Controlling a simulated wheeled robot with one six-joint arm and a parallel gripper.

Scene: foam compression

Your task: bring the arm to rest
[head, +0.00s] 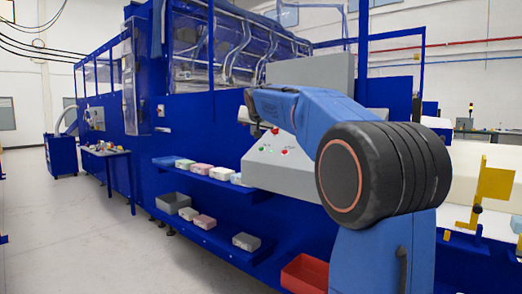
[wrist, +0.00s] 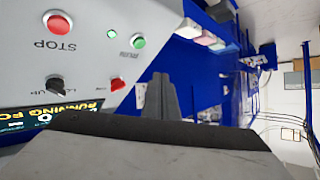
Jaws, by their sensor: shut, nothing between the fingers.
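My arm is bent in the head view, with its blue links reaching out to the left in front of a grey control box (head: 262,172). My gripper (wrist: 160,80) shows in the wrist view as two grey fingers close together, shut and empty. They stand in front of the blue machine, beside the edge of the control panel (wrist: 95,60). I cannot tell whether they touch anything. In the head view the fingers are not clearly seen; the wrist end is near the control box.
The panel carries a red STOP button (wrist: 58,21), a green button (wrist: 138,41), a black knob (wrist: 55,85) and a display (wrist: 45,116). The left floor is clear.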

